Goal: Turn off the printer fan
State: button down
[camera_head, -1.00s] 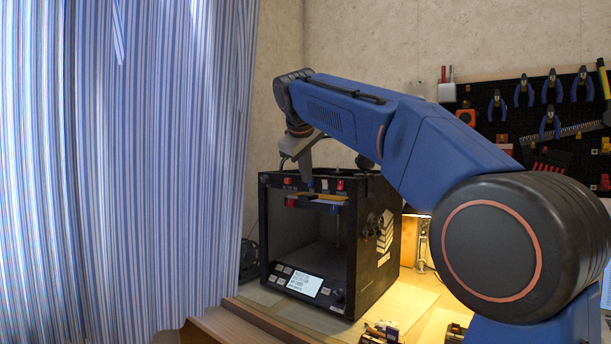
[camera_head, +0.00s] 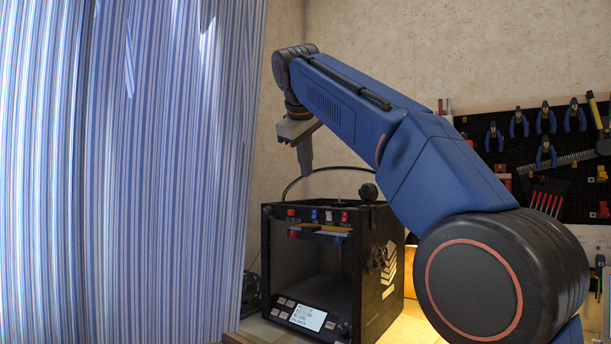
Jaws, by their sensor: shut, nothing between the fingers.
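The printer (camera_head: 334,265) is a black open-fronted box on the wooden bench, with a lit screen (camera_head: 306,316) and several buttons at its lower front.
A striped blue curtain (camera_head: 120,180) hangs at the left, close to the printer. A black pegboard (camera_head: 500,165) with pliers and other tools is on the wall at the right. A thin dark cable (camera_head: 318,170) arches above the printer. A lamp lights the bench (camera_head: 412,322) right of the printer.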

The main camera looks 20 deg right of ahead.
dwell(0.4)
jog(key=shift+s+a+f+m+g+y, duration=0.2)
jog(key=shift+g+y, duration=0.15)
jog(key=shift+y, duration=0.15)
jog(key=shift+s+a+f+m+g+y, duration=0.1)
jog(key=shift+f+g+y, duration=0.05)
jog(key=shift+g+y, duration=0.3)
send_near(314, 214)
notch_tip(314, 214, down, 5)
jog(key=w+a, duration=0.1)
jog(key=w, duration=0.1)
jog(key=shift+w+d+f, duration=0.35)
jog(key=shift+f, duration=0.1)
